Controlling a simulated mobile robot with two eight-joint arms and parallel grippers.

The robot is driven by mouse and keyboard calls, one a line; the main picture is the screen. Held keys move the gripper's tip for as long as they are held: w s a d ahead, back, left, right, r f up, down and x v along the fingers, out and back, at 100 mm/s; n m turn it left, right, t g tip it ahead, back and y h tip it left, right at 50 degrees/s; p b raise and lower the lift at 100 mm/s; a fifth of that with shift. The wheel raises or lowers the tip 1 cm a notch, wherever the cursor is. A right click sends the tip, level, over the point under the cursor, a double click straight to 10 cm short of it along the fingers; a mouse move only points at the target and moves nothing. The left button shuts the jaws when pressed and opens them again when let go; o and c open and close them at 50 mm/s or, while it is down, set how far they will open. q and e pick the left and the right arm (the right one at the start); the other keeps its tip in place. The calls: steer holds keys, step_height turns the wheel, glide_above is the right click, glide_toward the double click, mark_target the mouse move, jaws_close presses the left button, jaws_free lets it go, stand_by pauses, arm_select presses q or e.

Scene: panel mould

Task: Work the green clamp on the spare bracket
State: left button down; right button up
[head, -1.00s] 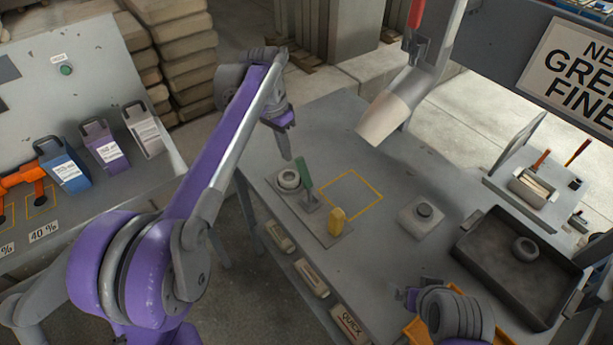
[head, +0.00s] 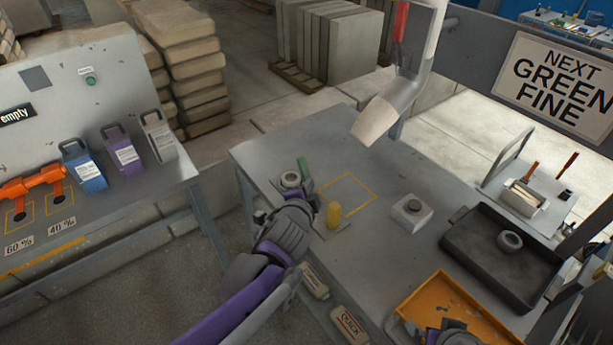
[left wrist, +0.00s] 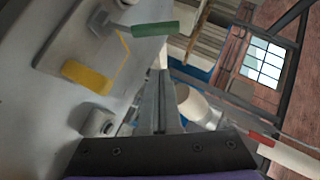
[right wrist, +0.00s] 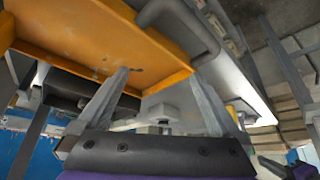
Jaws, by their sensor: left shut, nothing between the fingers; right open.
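The green clamp (head: 303,168) shows as a green handle beside a grey ring near the table's left edge. It also shows in the left wrist view (left wrist: 155,29), on a grey plate (left wrist: 52,48) that also bears a yellow handle (left wrist: 87,77). My left gripper (head: 309,197) is shut and empty, just in front of the green handle in the head view. In its wrist view the closed fingers (left wrist: 163,78) point towards the green handle, apart from it. My arm hides part of the plate and the clamp's foot. My right gripper (right wrist: 160,90) is open and empty by the orange tray.
The yellow handle (head: 334,214) stands close right of my left gripper. An outlined yellow square (head: 365,191) is bare. A button box (head: 411,211), a dark tray (head: 470,250) and an orange tray (head: 430,290) lie to the right. A pale nozzle (head: 376,122) hangs above.

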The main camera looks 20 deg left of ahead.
arm_select(q)
glide_toward(308, 169)
steer(key=w+d, duration=0.2)
steer(key=w, duration=0.1)
arm_select(e)
steer(key=shift+s+f, duration=0.2)
steer(key=shift+f, duration=0.1)
arm_select(q)
steer(key=shift+w+a+f, duration=0.65)
steer(key=shift+w+f, duration=0.1)
steer(key=shift+w, duration=0.2)
arm_select(e)
steer(key=shift+f, duration=0.25)
arm_select(q)
steer(key=shift+w+a+f+b, duration=0.2)
steer(key=shift+a+f+b, duration=0.1)
steer(key=shift+a, duration=0.2)
arm_select(e)
steer(key=shift+s, duration=0.2)
arm_select(q)
steer(key=shift+w, duration=0.1)
arm_select(e)
steer(key=shift+w, duration=0.1)
steer(key=shift+f, duration=0.1)
